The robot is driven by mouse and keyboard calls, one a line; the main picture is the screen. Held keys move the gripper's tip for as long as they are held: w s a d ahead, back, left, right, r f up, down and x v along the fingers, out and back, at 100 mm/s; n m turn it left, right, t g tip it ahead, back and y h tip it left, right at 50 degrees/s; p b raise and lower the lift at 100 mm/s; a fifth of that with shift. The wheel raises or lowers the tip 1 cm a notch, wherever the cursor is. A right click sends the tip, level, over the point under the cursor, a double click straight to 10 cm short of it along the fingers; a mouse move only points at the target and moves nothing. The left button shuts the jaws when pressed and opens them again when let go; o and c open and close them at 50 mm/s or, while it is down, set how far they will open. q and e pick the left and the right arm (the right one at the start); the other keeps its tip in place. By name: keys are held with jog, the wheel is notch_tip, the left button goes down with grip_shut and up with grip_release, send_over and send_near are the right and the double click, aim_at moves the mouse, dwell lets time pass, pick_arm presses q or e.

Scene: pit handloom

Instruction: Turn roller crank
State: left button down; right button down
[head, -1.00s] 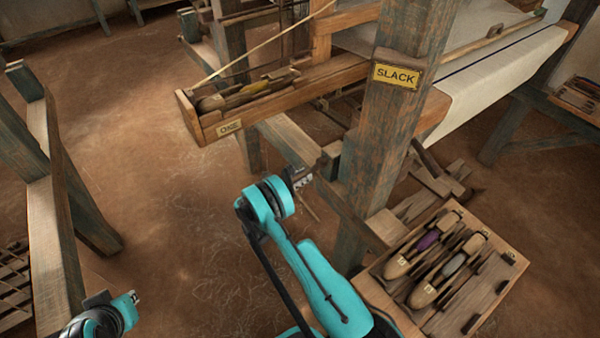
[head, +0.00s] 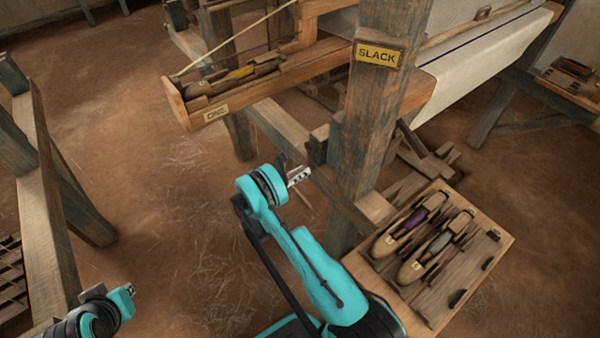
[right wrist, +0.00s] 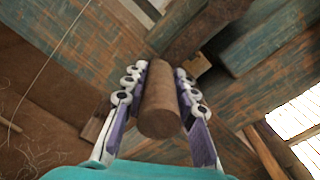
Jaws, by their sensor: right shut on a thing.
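The crank's round wooden grip (right wrist: 160,108) stands between the two fingers of my right gripper (right wrist: 160,95) in the right wrist view. The fingers, with white links and purple pads, are shut on it from both sides. Behind the grip a dark wooden arm (right wrist: 205,30) runs up to the right. In the head view my right gripper (head: 298,176) is beside the loom's blue-grey post (head: 372,120), low on its left side; the crank is too small to make out there. My left arm's end (head: 120,300) shows at the lower left; its fingers cannot be made out.
A yellow SLACK sign (head: 379,54) is on the post. A shuttle box (head: 215,112) juts out left of it. A timber frame (head: 45,220) stands at left. The earth floor (head: 150,180) between is open.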

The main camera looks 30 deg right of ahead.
jog(key=shift+s+d+r, duration=0.1)
jog(key=c, duration=1.2)
grip_release()
jog(key=shift+s, duration=0.1)
jog(key=shift+a, duration=0.2)
jog(key=a, duration=1.1)
jog(key=shift+s+a, duration=0.35)
jog(key=shift+s, duration=0.05)
